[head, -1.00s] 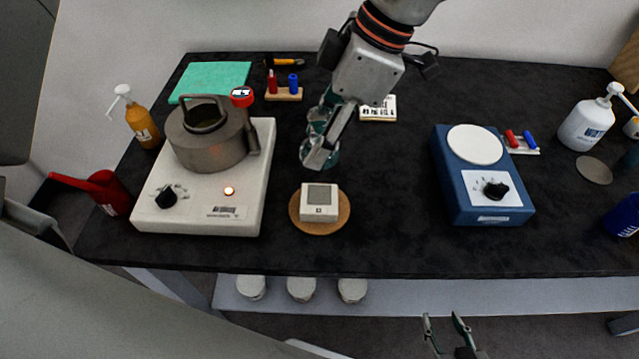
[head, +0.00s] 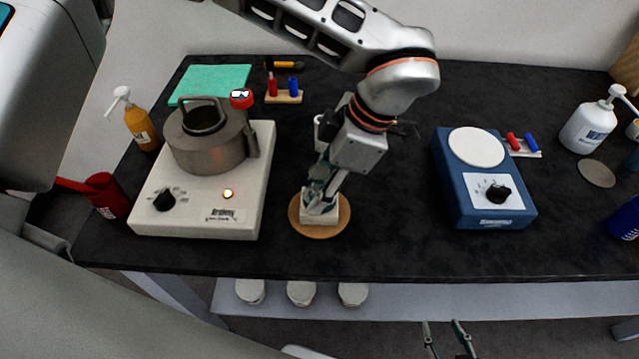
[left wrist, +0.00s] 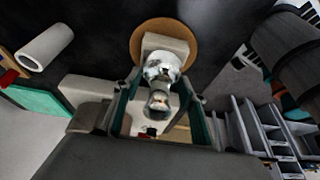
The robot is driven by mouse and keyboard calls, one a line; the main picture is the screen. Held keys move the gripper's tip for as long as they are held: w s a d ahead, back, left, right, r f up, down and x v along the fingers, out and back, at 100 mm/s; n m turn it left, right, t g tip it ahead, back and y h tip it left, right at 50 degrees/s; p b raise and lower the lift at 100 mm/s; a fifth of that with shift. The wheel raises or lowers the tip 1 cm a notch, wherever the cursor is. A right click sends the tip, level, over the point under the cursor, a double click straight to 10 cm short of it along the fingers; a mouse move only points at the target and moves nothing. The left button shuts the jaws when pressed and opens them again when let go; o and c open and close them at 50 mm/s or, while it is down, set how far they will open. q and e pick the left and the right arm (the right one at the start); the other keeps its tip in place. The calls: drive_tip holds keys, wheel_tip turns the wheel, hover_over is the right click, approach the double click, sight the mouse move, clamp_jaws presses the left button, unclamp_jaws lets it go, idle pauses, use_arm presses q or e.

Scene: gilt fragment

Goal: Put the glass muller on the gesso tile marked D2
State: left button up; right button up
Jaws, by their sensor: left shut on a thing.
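My left gripper (head: 322,200) is shut on the clear glass muller (left wrist: 160,72), its knob between the fingers in the left wrist view. The muller is over the pale gesso tile (head: 307,219), which lies on a round cork mat (head: 341,220). The tile also shows in the left wrist view (left wrist: 178,46), behind the muller's broad foot. Whether foot and tile touch I cannot tell. The gripper covers most of the tile in the head view, and its marking cannot be read now. My right gripper (head: 448,340) is open and empty below the table's front edge.
A white hot plate (head: 195,222) with a metal pot (head: 212,152) and lit lamp stands left of the mat. A blue instrument (head: 485,180) with a round white top stands right. A white cylinder (head: 319,130) is behind my left gripper. Dark table between mat and instrument is clear.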

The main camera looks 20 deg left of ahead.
use_arm(q)
drive_tip(key=o, duration=1.3)
drive_tip(key=shift+o, duration=0.2)
drive_tip(key=v, duration=1.2)
